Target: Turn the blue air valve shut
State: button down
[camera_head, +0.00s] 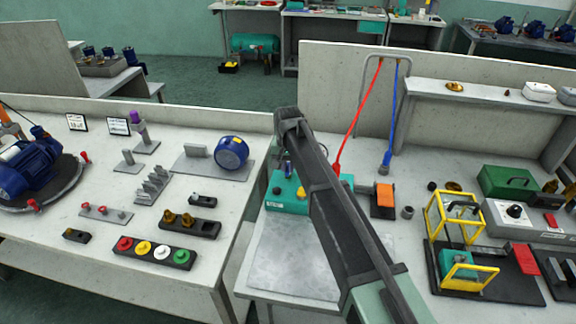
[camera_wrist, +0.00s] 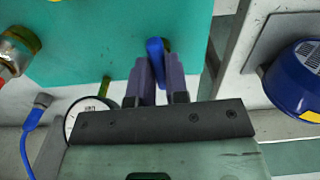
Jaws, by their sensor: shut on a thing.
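The blue air valve (camera_wrist: 155,48) shows in the wrist view as a blue lever on a teal box (camera_wrist: 90,45). My gripper (camera_wrist: 160,72) has its two purple-grey fingers closed around the lever, whose upper end stands out beyond the fingertips. In the head view the teal box (camera_head: 285,203) sits on the bench, left of and partly behind my arm. The fingers and the lever are too small and covered there to make out clearly.
A round gauge (camera_wrist: 88,118) sits beside my gripper. A red hose (camera_head: 358,115) and a blue hose (camera_head: 393,115) hang from a frame behind. A blue motor (camera_head: 231,152) stands on the left bench. A grey plate (camera_head: 290,262) lies in front of the box.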

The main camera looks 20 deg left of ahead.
aim_at(288, 167)
jog(key=shift+m, duration=0.4)
jog(key=c, duration=1.1)
grip_release()
notch_tip(288, 167, up, 11)
jog(key=p, duration=1)
jog(key=shift+f+p, duration=0.1)
jog(key=shift+p, duration=0.3)
